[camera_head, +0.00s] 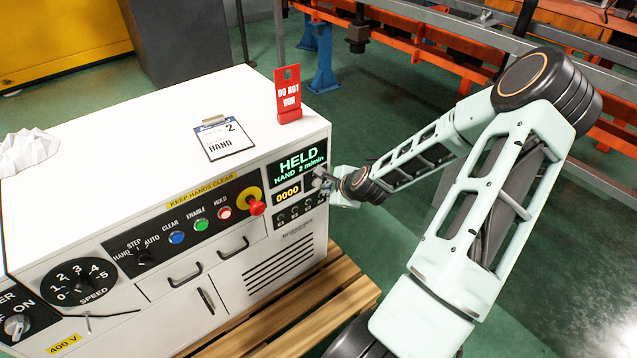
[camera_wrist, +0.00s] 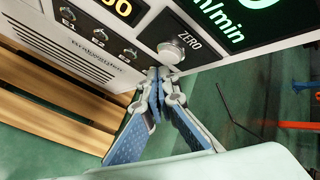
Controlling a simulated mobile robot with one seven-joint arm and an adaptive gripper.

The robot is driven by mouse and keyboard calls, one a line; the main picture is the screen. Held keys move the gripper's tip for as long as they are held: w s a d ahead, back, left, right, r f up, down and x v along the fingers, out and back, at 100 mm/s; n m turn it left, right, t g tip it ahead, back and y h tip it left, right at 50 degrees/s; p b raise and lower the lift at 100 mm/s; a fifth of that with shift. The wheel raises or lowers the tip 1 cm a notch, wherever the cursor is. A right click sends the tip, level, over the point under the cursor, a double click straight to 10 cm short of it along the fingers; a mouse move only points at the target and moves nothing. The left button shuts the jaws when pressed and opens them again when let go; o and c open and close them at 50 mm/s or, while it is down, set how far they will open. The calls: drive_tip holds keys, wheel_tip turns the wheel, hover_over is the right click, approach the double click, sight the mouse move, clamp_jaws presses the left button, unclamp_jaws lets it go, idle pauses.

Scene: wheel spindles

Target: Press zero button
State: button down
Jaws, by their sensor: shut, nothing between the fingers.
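The zero button is a round silver knob (camera_wrist: 171,52) beside the label "ZERO" on the black panel in the wrist view. In the head view it is small and mostly hidden near my gripper at the panel's right end. My gripper (camera_wrist: 157,76) is shut and empty, its fingertips together just below the knob in the wrist view. I cannot tell whether the tips touch it. In the head view my gripper (camera_head: 336,200) is at the right edge of the cabinet front. The counter display (camera_head: 287,192) reads 0000, and the green display (camera_head: 299,165) above reads HELD, HAND, 2 m/min.
The white cabinet (camera_head: 150,110) stands on a wooden pallet (camera_head: 335,290). Its front carries a red stop button (camera_head: 257,208), coloured buttons and dials. A red "DO NOT RUN" tag (camera_head: 288,95) and a card (camera_head: 223,138) are on top. Orange rails lie behind; green floor is open at right.

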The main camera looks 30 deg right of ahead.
drive_tip(key=shift+s, duration=0.1)
drive_tip(key=s, duration=0.3)
drive_tip(key=s+p, duration=0.1)
drive_tip(key=shift+s+d, duration=0.3)
drive_tip(key=shift+s, duration=0.1)
idle(0.8)
